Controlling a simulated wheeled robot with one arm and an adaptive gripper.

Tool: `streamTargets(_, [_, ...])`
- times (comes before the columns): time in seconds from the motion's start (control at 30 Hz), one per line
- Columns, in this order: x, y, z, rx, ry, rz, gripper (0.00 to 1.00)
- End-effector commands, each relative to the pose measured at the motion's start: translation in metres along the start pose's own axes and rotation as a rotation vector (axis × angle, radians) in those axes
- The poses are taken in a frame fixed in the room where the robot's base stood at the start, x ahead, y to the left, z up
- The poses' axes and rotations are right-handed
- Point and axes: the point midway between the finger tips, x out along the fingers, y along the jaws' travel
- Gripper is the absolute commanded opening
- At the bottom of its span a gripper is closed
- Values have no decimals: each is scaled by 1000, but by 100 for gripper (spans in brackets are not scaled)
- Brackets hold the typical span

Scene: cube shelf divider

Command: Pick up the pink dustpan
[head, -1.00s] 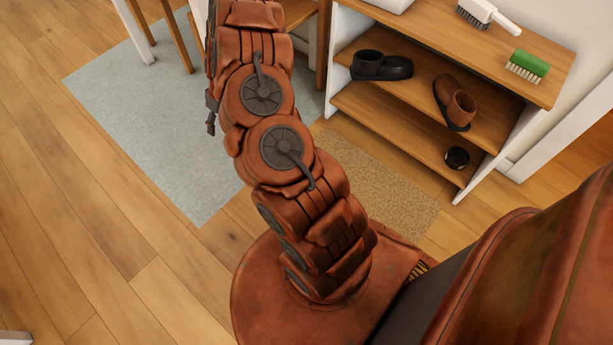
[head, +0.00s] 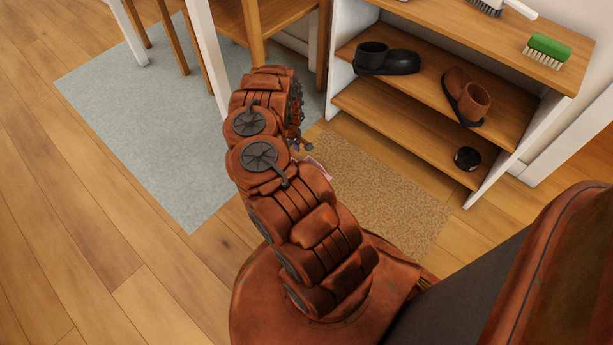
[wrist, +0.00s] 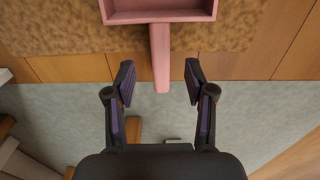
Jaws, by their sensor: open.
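The pink dustpan (wrist: 160,58) lies at the top of the wrist view. Its pan is at the top edge, partly cut off, and its handle points down toward my gripper. My gripper (wrist: 158,78) is open, with one finger on each side of the handle's end in the picture. The fingers do not appear to touch the handle; the height gap is hard to judge. In the head view only a small pink piece of the dustpan (head: 320,168) shows beside my arm, over the brown mat. My arm hides the rest.
A green brush (head: 548,47) is on top. A grey rug (head: 170,150) lies left, near table legs.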

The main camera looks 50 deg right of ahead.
Motion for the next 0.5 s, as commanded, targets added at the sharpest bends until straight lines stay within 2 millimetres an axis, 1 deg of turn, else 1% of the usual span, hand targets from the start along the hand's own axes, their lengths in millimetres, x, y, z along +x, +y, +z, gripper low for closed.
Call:
streamTargets(0.03, [9, 0, 1, 0, -2, 0, 54])
streamTargets(0.1, [15, -1, 1, 0, -3, -1, 54])
streamTargets(0.27, [23, -1, 1, -1, -2, -2, 54])
streamTargets(0.5, [53, -1, 2, 0, -2, -4, 54])
